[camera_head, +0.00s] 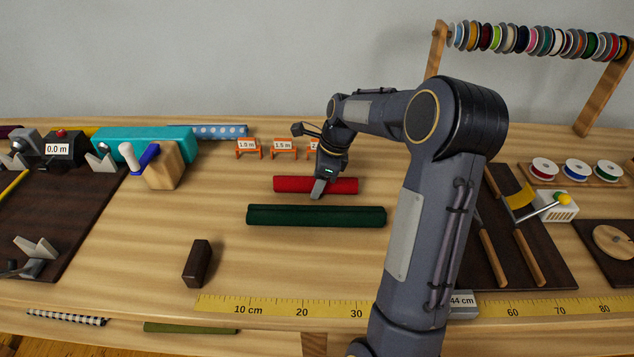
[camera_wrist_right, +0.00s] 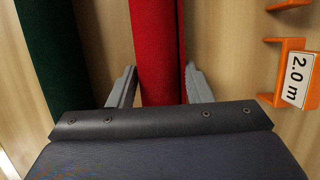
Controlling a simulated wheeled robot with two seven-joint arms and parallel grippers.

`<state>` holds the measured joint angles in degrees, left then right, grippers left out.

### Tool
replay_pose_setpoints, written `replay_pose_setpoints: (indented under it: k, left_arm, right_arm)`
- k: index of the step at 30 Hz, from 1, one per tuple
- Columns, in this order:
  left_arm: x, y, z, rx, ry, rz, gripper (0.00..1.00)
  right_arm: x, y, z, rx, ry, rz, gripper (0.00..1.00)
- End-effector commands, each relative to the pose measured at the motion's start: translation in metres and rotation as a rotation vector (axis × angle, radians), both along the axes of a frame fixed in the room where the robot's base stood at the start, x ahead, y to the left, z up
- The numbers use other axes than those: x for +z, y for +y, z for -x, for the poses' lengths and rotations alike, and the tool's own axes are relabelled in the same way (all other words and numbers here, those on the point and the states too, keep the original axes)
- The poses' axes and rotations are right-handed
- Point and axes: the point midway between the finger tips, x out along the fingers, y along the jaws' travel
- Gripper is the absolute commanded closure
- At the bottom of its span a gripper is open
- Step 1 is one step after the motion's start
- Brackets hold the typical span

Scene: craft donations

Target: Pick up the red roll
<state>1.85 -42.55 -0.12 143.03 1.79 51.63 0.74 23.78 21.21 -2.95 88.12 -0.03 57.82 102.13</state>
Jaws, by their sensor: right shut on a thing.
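The red roll (camera_head: 342,185) lies lengthwise left to right near the middle of the table, behind a dark green roll (camera_head: 315,215). In the right wrist view, the red roll (camera_wrist_right: 157,50) sits between the two grey fingers (camera_wrist_right: 160,87), and the green roll (camera_wrist_right: 50,50) lies apart to the left. I cannot tell whether the red roll is clear of the tabletop. My left gripper is not in view.
Small orange stands (camera_head: 284,150) with length labels are just behind the red roll. A dark wooden block (camera_head: 197,263) stands at front left. A yellow ruler (camera_head: 270,306) runs along the front edge. A ribbon rack (camera_head: 437,48) is at back right. Table between block and green roll is clear.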

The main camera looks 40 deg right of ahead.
Motion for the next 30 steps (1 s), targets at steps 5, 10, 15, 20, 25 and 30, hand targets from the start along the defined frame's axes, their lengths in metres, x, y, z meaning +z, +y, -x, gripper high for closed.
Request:
replay_pose_setpoints:
  k: [5, 10, 15, 20, 25, 30]
  left_arm:
    - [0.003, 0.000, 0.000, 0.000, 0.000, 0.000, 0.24]
    - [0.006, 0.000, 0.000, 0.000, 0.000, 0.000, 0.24]
    - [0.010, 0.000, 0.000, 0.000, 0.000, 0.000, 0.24]
    - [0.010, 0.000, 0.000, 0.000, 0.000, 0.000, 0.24]
    - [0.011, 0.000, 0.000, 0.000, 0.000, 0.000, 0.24]
    - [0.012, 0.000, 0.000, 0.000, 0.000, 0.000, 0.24]
  right_arm:
    - [0.015, 0.000, -0.001, 0.000, -0.004, 0.002, 0.79]
    - [0.041, 0.000, 0.006, -0.001, -0.005, 0.002, 0.79]
    - [0.076, 0.001, 0.036, -0.001, -0.007, 0.002, 0.79]
    - [0.102, 0.003, 0.075, -0.002, -0.005, 0.001, 0.79]
    - [0.117, 0.004, 0.111, -0.003, -0.004, 0.001, 0.79]
    - [0.126, 0.004, 0.132, -0.002, -0.003, 0.001, 0.79]
